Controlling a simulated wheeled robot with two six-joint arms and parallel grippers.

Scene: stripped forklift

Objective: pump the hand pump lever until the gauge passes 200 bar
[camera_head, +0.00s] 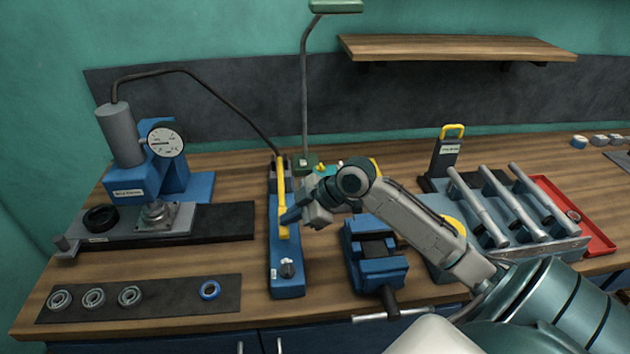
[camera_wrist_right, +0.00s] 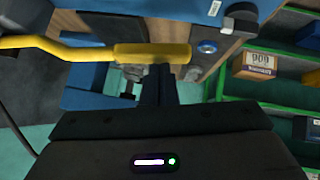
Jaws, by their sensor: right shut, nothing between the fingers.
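The blue hand pump (camera_head: 286,262) stands on the bench, left of the middle. In the right wrist view the closed fingers (camera_wrist_right: 158,82) end right at the thick yellow grip of the lever (camera_wrist_right: 150,54). I cannot tell whether they touch it. The round white gauge (camera_head: 166,141) sits on the blue press at the left; its reading is too small to make out. My left gripper is not in view.
A dark hose (camera_head: 190,74) arches from the press cylinder (camera_head: 120,134) to the pump. A blue vise (camera_head: 375,255) stands close right of the pump, under my right arm. A dark mat (camera_head: 180,294) with several rings lies at front left. A rack of rollers (camera_head: 510,205) stands at right.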

